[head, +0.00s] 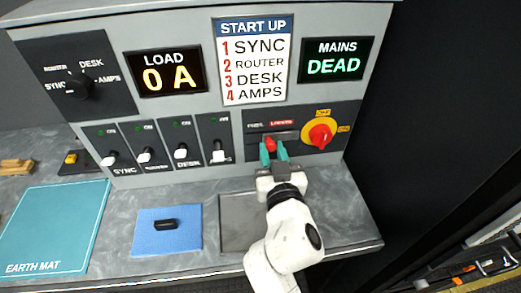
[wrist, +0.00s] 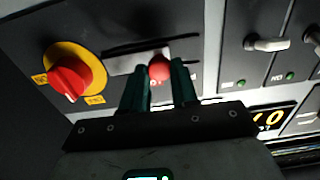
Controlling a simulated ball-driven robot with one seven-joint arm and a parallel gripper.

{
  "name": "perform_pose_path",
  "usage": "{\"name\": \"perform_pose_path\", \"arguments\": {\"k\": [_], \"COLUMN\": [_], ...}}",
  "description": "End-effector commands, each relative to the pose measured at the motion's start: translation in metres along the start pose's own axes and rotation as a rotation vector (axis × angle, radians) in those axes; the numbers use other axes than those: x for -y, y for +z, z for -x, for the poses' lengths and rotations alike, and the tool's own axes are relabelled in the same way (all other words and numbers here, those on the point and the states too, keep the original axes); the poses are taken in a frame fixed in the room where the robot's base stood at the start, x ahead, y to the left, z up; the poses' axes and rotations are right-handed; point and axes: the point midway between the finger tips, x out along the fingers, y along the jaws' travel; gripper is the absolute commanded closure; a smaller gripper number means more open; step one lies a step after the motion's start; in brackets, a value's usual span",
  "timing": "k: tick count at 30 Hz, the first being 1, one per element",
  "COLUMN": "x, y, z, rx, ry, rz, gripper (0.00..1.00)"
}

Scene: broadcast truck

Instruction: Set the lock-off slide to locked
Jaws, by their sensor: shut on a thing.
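The lock-off slide's red knob (head: 269,143) stands in its slot on the dark panel, under a FREE label on the left and a red LOCKED label (head: 281,123) on the right. In the head view it appears near the middle of the slot, but its exact position is hard to tell. My gripper (head: 273,153) reaches it from the front, its green fingers on either side. In the wrist view the red knob (wrist: 159,68) shows between the fingertips of my gripper (wrist: 160,75), which is shut on it. The fingers hide part of the slot.
A red rotary switch (head: 320,134) on a yellow plate is close right of the slide. Several white-tipped breaker levers (head: 181,152) are to the left. A grey mat (head: 235,225) and a blue mat (head: 183,245) with a black piece lie on the counter. MAINS reads DEAD (head: 333,66).

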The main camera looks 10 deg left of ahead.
Motion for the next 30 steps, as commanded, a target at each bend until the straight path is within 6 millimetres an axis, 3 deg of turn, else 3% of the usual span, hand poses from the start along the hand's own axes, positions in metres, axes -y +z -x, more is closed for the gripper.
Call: {"name": "perform_pose_path", "arguments": {"k": [3, 13, 14, 18, 21, 30], "x": [-0.018, -0.022, -0.023, -0.022, -0.022, -0.021], "y": [-0.002, 0.0, 0.0, 0.0, 0.0, 0.0], "z": [0.001, 0.001, 0.001, 0.001, 0.001, 0.004], "rx": [0.001, 0.0, 0.0, 0.0, -0.001, -0.001], "ry": [0.006, 0.007, 0.008, 0.007, 0.006, 0.004], "rz": [-0.001, -0.001, -0.001, -0.001, -0.001, 0.0], "gripper": [1.0, 1.0, 0.69, 0.55, 0.46, 0.46]}}
